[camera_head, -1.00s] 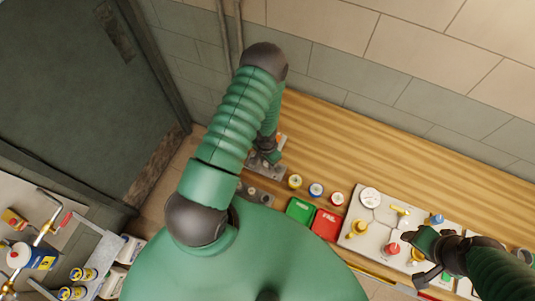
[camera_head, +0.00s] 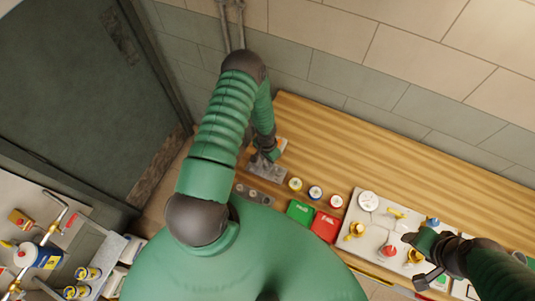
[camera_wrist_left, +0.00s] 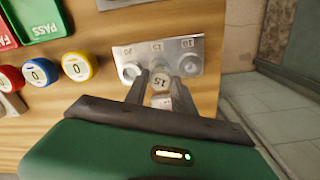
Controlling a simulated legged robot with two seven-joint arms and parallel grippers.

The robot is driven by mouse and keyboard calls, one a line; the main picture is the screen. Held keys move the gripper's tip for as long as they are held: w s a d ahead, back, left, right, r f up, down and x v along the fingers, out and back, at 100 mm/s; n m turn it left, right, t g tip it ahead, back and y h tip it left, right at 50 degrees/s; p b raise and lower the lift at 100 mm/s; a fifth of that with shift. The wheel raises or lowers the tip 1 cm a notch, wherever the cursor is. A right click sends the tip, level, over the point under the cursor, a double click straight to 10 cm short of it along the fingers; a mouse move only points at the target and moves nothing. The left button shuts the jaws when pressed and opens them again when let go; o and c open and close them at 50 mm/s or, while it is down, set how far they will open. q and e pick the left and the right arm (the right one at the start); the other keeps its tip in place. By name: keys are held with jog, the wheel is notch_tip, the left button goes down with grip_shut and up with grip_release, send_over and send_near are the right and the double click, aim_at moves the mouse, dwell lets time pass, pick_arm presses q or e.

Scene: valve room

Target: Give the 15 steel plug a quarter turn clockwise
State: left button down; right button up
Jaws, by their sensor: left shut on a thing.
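In the head view my left gripper (camera_head: 268,154) is over this plate (camera_head: 258,170) on the bench, and the plug is hidden there. My right gripper (camera_head: 422,244) is over the white board, and its opening is unclear.
Yellow, blue and red round caps (camera_head: 315,192) stand beside the plate. A green tray (camera_head: 300,211) and a red tray (camera_head: 326,226) lie near the bench's front. The white board (camera_head: 362,246) holds several valve-like parts. The bench (camera_head: 330,130) is clear behind them.

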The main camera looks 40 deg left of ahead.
dwell(0.3)
pick_arm(q)
jog(key=shift+f+n+b, duration=0.15)
jog(key=shift+n+b, duration=0.25)
jog(key=shift+n, duration=0.1)
jog(key=n+b, duration=0.1)
jog(key=n, duration=0.2)
jog(key=n+b, duration=0.1)
jog(key=n, duration=0.3)
jog(key=shift+n, duration=0.5)
jog(key=shift+f+b, duration=0.15)
jog(key=shift+b, duration=0.3)
jog(key=shift+f+b, duration=0.2)
jog(key=shift+b, duration=0.1)
